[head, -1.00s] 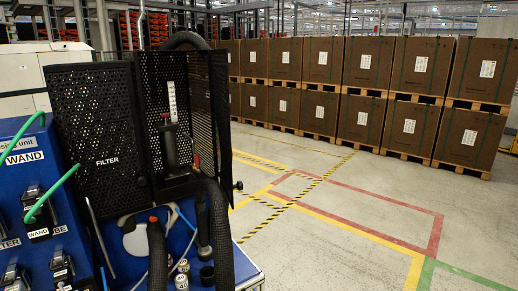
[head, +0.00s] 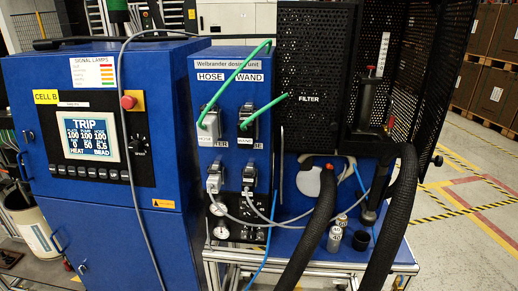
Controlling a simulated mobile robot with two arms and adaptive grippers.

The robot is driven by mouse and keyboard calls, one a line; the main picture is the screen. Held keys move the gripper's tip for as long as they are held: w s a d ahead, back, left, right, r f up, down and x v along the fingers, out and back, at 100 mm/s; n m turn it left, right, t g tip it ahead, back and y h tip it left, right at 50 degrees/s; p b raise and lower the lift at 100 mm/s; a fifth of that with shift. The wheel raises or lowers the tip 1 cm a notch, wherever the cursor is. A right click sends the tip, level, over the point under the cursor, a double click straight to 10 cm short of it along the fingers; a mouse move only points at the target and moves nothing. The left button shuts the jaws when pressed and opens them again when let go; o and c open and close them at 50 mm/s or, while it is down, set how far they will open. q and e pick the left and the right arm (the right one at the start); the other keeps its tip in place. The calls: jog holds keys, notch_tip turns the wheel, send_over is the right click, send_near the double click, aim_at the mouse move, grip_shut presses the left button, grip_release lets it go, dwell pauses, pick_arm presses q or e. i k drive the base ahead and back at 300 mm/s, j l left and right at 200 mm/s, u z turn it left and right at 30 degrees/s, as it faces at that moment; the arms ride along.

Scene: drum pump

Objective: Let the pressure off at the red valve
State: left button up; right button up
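I cannot clearly pick out a red valve. A small red part (head: 329,166) shows at the top of a thick black hose (head: 308,232) below the filter panel. Another small red spot (head: 391,121) shows at the right edge behind the wand (head: 368,95), which stands upright and has a red tip at its top. Two round pressure gauges (head: 220,231) sit low on the blue dosing unit (head: 233,68); their needles are too small to read. A black panel with knobs (head: 246,210) is beside them. Neither of my grippers is in view.
A blue cabinet (head: 115,230) on the left has a red emergency button (head: 128,102) and a screen (head: 87,133) reading TRIP. Green and grey cables hang across the dosing unit. Small canisters (head: 335,239) stand on the blue shelf. Open floor (head: 470,240) lies to the right.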

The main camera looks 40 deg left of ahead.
aim_at(391, 122)
jog(key=u, duration=1.2)
jog(key=i+l+u, duration=0.1)
jog(key=l+u, duration=0.25)
jog(key=l, duration=0.15)
jog(key=l+u, duration=0.75)
jog(key=l, duration=0.3)
